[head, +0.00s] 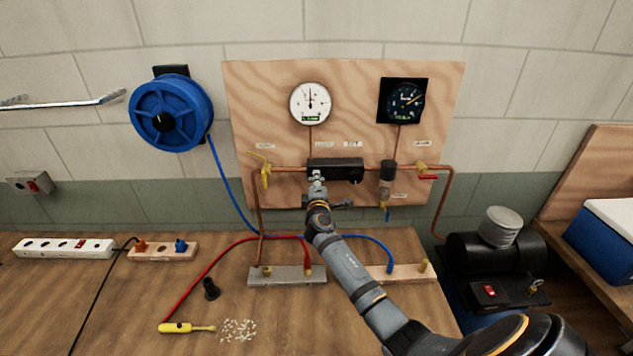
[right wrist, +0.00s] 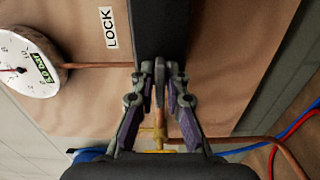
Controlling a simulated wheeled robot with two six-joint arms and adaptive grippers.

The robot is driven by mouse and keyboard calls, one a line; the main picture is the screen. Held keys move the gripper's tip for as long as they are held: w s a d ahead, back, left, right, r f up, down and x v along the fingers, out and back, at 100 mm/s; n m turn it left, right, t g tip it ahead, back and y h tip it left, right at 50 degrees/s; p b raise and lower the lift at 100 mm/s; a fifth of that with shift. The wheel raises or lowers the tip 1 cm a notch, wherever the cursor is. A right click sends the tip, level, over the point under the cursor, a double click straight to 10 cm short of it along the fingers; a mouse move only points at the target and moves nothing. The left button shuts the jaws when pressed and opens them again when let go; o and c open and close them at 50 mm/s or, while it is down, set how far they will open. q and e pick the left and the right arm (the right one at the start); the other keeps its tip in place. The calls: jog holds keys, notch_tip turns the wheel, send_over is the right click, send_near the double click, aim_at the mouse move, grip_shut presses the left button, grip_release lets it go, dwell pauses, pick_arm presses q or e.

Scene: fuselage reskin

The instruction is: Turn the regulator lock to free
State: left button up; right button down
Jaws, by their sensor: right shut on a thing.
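The regulator (head: 345,169) is a black block on the copper pipe of the plywood panel. It also fills the top middle of the right wrist view (right wrist: 160,30). My right gripper (head: 317,176) is at the left part of its front. In the right wrist view my right gripper (right wrist: 160,75) has its fingertips close together on a small grey piece (right wrist: 160,88) at the block's end; I take this as the regulator lock, mostly hidden by the fingers. A LOCK label (right wrist: 108,27) is beside it. My left gripper is not in view.
A white gauge (head: 310,103) and black gauge (head: 403,101) are above the regulator. A yellow valve (head: 265,175) is left, a filter bowl (head: 387,173) right.

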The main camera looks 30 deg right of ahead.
jog(key=shift+f+m+b, duration=0.35)
jog(key=shift+m+b, duration=0.05)
jog(key=shift+b, duration=0.25)
jog(key=m+b, duration=1.4)
jog(key=b, duration=0.2)
jog(key=shift+f+b, duration=0.1)
jog(key=shift+b, duration=0.3)
jog(key=shift+r+m+b, duration=0.2)
jog(key=shift+m+b, duration=1.2)
jog(key=shift+m, duration=0.1)
jog(key=c, duration=1.6)
grip_release()
jog(key=shift+o, duration=0.8)
jog(key=shift+r, duration=0.2)
